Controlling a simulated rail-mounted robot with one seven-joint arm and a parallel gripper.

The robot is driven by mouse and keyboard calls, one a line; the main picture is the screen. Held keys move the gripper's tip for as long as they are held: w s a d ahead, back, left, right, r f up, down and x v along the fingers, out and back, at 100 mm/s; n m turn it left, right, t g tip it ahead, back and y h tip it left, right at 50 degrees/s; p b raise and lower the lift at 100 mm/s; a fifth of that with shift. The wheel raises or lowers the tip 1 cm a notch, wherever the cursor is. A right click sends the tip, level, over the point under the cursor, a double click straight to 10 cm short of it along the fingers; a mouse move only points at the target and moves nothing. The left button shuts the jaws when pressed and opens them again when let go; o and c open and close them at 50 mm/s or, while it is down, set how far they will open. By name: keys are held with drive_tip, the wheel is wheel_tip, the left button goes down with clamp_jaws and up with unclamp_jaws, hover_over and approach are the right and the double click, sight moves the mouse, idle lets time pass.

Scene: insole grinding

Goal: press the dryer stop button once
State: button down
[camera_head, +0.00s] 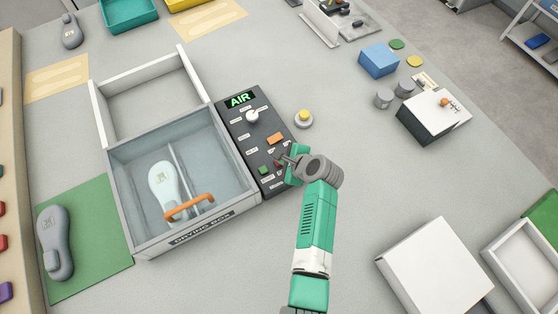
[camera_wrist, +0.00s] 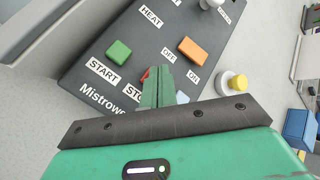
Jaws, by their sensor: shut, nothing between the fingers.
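The dryer control panel (camera_head: 240,118) is a dark box along the right side of the drying box (camera_head: 128,238). Its display reads AIR. In the wrist view, the red stop button (camera_wrist: 145,75) shows as a small sliver beside the STOP label, mostly hidden behind my fingers. The green start button (camera_wrist: 118,51) is left of it, and an orange switch (camera_wrist: 192,48) is to the right. My gripper (camera_wrist: 165,62) is shut and empty, its tips over the panel close to the stop button. I cannot tell whether they touch it. My gripper also shows in the head view (camera_head: 284,158).
A grey-white shoe last (camera_head: 162,185) lies inside the drying box, under a clear lid with an orange handle (camera_head: 190,207). A yellow button (camera_head: 304,115) on a round base stands right of the panel. A white box (camera_head: 435,270) stands at the lower right.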

drive_tip(key=shift+f+b, duration=0.3)
drive_tip(key=shift+f, duration=0.15)
idle(0.6)
drive_tip(key=shift+r, duration=0.1)
drive_tip(key=shift+r+p, duration=0.75)
drive_tip(key=shift+p, duration=0.2)
drive_tip(key=shift+r, duration=0.1)
wheel_tip(320, 180, up, 5)
drive_tip(key=p, duration=0.5)
idle(0.5)
